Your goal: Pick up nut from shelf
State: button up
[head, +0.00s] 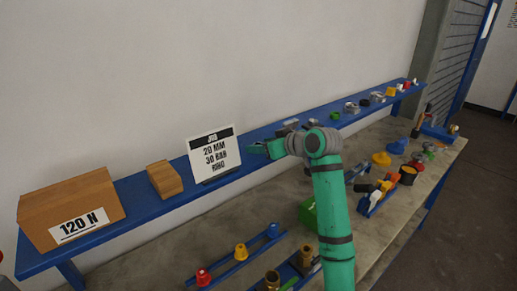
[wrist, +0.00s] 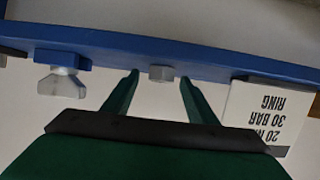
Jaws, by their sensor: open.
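In the wrist view, which is upside down, a small grey nut (wrist: 161,73) sits at the edge of the blue shelf (wrist: 215,70). My gripper (wrist: 159,80) is open, with one green finger on each side of the nut; I cannot tell whether either touches it. In the head view, my gripper (head: 258,148) is at the blue shelf (head: 150,208), just right of the sign. I cannot make out the nut there; the gripper appears to hide it.
The sign (head: 213,152) reading "20 MM 30 BAR RING" stands close beside my gripper. A grey winged part (wrist: 62,84) is on the other side. A wooden block (head: 164,179) and a "120 N" box (head: 72,208) stand farther left. The bench below holds several fittings.

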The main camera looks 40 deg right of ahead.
jog(key=c, duration=1.2)
jog(key=shift+r, duration=0.2)
